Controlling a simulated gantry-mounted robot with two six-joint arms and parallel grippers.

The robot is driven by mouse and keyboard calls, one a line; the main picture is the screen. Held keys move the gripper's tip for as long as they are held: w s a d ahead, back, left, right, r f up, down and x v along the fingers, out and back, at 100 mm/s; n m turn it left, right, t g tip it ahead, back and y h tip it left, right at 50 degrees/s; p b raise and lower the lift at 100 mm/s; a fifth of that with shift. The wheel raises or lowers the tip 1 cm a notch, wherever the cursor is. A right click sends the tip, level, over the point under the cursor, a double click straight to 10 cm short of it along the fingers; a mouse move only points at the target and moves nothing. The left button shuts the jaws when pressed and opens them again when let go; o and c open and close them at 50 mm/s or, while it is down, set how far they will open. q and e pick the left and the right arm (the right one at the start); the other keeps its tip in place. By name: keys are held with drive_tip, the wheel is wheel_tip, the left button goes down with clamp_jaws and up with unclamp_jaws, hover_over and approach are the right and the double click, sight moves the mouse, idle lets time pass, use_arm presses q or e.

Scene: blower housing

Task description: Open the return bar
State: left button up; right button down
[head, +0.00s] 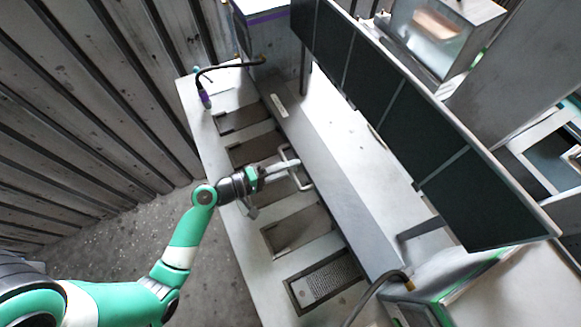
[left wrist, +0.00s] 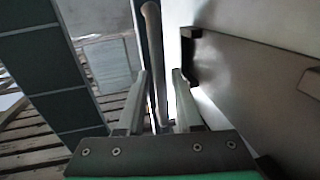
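The return bar appears to be the pale bracket-shaped handle (head: 304,178) at the inner edge of the long counter in the head view. In the left wrist view a grey bar (left wrist: 152,50) runs upright between the two fingers. My left gripper (head: 284,170) reaches over the counter to the handle. In the left wrist view its fingers (left wrist: 160,82) stand apart on either side of the bar, with a gap at the right finger. Contact with the left finger cannot be told. My right gripper is not in view.
The white counter (head: 240,265) has several recessed trays, one with a perforated plate (head: 322,280). A black hose with a purple end (head: 204,98) stands at its far end. Dark panels (head: 400,115) hang over the right side. Bare floor (head: 120,235) lies left of the counter.

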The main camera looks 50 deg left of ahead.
use_arm(q)
clamp_jaws()
idle(1.2)
